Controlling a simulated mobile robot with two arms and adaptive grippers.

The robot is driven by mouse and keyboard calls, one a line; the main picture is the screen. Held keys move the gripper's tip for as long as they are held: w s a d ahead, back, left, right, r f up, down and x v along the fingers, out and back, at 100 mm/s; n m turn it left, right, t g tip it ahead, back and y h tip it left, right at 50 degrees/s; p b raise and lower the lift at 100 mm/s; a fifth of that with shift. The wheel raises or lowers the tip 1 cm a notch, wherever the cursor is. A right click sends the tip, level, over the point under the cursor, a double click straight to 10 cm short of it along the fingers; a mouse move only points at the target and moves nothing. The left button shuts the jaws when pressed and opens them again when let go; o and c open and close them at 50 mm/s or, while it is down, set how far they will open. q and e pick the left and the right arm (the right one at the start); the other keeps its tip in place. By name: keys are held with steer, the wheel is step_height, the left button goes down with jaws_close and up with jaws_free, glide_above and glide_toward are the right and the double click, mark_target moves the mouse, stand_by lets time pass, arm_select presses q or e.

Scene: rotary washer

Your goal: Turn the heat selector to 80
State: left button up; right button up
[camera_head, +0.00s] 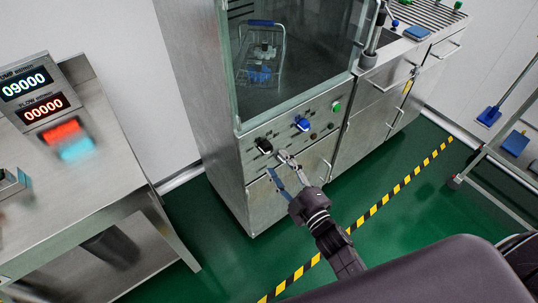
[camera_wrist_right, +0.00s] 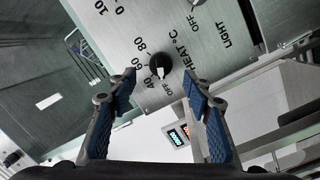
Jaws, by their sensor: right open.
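The heat selector is a round black knob (camera_wrist_right: 160,65) on a steel panel, ringed by the marks OFF, 40, 60 and 80. A pale pointer line shows on it, but I cannot tell surely which mark it points at. In the head view the black knob (camera_head: 264,145) is at the panel's left end. My right gripper (camera_head: 279,167) is open, close in front of and below the knob. In the wrist view the fingers of the gripper (camera_wrist_right: 160,84) stand on either side of the knob's lower edge, with no contact visible. My left gripper is not in view.
A blue knob (camera_head: 302,123) and a green button (camera_head: 337,106) are further right on the panel. A glass window (camera_head: 295,60) is above it. Green floor lies open in front.

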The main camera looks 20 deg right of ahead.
mark_target(269, 152)
steer(key=x, duration=0.4)
steer(key=shift+a, duration=0.1)
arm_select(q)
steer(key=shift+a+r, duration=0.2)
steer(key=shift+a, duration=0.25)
arm_select(e)
steer(key=shift+w+a, duration=0.15)
steer(key=shift+w, duration=0.55)
steer(key=shift+c, duration=0.4)
steer(key=c, duration=1.1)
steer(key=shift+o, duration=0.2)
arm_select(q)
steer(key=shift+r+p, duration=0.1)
steer(key=shift+p, duration=0.2)
